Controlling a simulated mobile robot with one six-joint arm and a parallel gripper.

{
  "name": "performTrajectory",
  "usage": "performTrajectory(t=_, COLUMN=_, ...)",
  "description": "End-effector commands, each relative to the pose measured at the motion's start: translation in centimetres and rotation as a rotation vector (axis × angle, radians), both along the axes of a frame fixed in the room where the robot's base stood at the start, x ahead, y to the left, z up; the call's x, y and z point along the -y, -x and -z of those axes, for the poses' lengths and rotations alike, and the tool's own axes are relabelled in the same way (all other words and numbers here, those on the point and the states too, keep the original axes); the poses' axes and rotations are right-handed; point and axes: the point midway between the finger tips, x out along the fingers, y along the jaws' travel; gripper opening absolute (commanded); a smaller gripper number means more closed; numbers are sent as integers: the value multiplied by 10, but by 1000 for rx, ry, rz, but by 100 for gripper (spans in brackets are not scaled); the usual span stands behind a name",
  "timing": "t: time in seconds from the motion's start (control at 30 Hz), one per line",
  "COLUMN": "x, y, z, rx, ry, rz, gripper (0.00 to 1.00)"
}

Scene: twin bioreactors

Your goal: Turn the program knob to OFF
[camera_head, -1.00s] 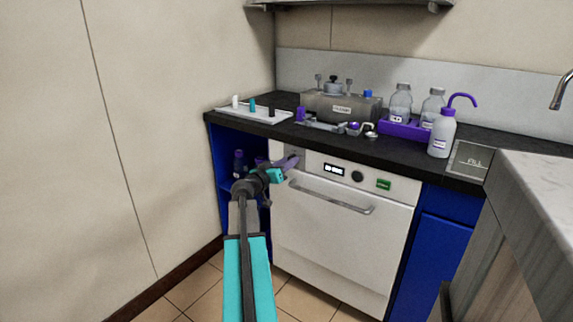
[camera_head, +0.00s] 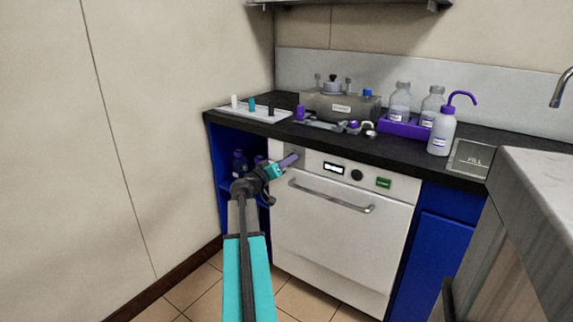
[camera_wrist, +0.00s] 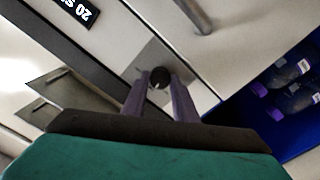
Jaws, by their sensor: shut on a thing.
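The program knob (camera_wrist: 159,78) is a small dark round knob on a grey plate on the white machine's front panel. In the wrist view it sits between the two purple fingertips of my gripper (camera_wrist: 160,84), which is shut on it. In the head view my gripper (camera_head: 292,159) reaches the left end of the panel, and its fingers hide the knob. The knob's pointer and the OFF mark cannot be made out. A small black display (camera_head: 334,169) is to the right; in the wrist view it (camera_wrist: 77,10) is cut off and reads about "20 s".
The panel also has a dark round control (camera_head: 357,175) and a green label (camera_head: 383,183). A bar handle (camera_head: 330,199) crosses the door below. Purple-capped bottles (camera_head: 239,163) stand in the blue cabinet at left. The counter above holds a tray (camera_head: 250,114) and several bottles.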

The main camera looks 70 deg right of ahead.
Motion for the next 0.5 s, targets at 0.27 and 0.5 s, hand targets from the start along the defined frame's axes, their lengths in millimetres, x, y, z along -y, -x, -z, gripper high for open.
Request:
performTrajectory(t=0.27, x=2, y=-2, z=-2, rx=-232, ry=-57, rz=-7, gripper=4)
performTrajectory(t=0.5, x=2, y=-2, z=-2, rx=-444, ry=-113, rz=-7, gripper=4)
